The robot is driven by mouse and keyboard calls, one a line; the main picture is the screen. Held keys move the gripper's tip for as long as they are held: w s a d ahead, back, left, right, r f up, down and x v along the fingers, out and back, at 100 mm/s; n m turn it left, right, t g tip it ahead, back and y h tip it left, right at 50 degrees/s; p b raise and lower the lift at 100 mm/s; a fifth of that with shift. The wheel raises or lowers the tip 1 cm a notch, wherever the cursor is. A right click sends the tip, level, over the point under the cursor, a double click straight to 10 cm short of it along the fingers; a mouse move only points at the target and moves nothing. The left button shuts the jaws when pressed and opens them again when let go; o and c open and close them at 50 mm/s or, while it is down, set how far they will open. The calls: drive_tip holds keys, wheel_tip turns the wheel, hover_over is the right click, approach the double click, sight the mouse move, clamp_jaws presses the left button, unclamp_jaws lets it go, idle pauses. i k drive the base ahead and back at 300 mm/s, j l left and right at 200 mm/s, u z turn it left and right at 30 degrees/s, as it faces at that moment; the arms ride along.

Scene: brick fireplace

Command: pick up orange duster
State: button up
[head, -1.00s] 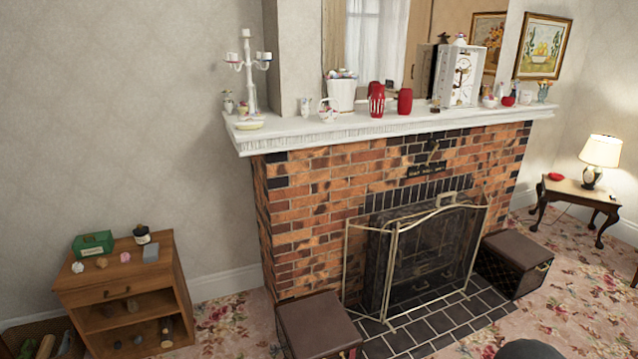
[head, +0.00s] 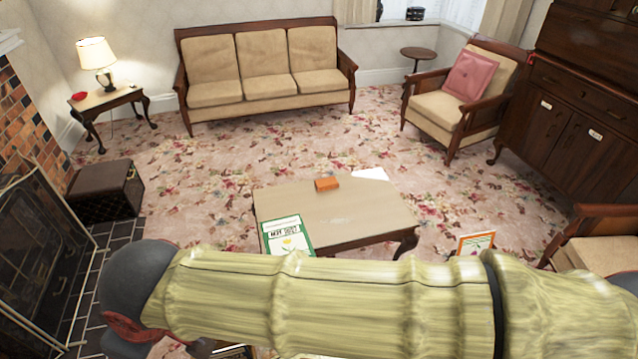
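My arm crosses the bottom of the view, in front of the table's near side. The fingers of my gripper cannot be made out, and nothing of mine touches the orange thing.
A sofa (head: 262,70) stands behind the table, an armchair (head: 465,95) at the back right, and a dark cabinet (head: 570,120) at the right. A brown box (head: 107,190) and fire screen (head: 40,255) stand at the left. Carpet is clear between table and sofa.

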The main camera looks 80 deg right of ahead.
sight(329, 182)
drive_tip(key=z, duration=2.7)
